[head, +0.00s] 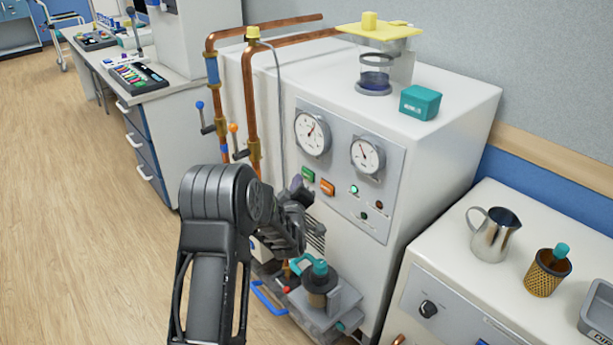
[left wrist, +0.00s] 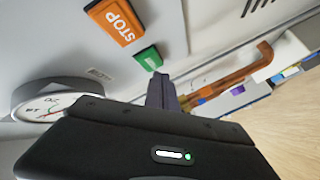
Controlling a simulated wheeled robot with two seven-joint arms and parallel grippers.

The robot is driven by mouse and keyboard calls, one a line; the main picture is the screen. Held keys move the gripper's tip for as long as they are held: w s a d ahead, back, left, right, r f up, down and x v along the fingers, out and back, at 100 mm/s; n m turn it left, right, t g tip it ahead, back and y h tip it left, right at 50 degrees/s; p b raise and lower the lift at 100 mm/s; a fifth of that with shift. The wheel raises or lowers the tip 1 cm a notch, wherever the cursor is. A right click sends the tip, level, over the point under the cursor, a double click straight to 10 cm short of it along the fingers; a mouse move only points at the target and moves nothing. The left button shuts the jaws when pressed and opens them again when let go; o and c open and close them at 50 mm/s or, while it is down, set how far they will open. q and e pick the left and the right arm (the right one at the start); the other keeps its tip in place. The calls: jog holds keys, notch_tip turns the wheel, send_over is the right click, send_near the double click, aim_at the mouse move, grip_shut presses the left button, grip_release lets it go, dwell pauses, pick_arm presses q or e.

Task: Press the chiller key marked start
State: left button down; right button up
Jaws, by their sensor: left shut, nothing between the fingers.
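The chiller (head: 420,150) is a white cabinet with a grey front panel. On the panel are a green key (head: 308,174) and, to its right, an orange key (head: 327,187). In the left wrist view the orange key (left wrist: 115,20) reads STOP; the green key (left wrist: 148,58) has lettering too small to read. My left gripper (head: 298,186) is shut and empty, in front of the panel just below and left of the green key. In the left wrist view its fingertips (left wrist: 160,82) lie close to the green key; contact cannot be told. My right gripper is out of view.
Two gauges (head: 313,133) and small lamps (head: 354,189), one lit green, share the panel. Copper pipes (head: 250,100) with valve levers run along the left. A pump-like unit (head: 320,285) stands low in front. A counter with a jug (head: 494,236) is right.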

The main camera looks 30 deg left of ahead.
pick_arm(q)
jog(key=shift+s+a+b, duration=0.2)
jog(key=shift+s+a, duration=0.05)
jog(key=shift+s, duration=0.55)
jog(key=shift+s+a+b, duration=0.15)
jog(key=shift+s+a, duration=0.1)
jog(key=shift+s, duration=0.55)
jog(key=shift+s+a+b, duration=0.2)
jog(key=shift+s+a, duration=0.05)
jog(key=shift+s, duration=0.55)
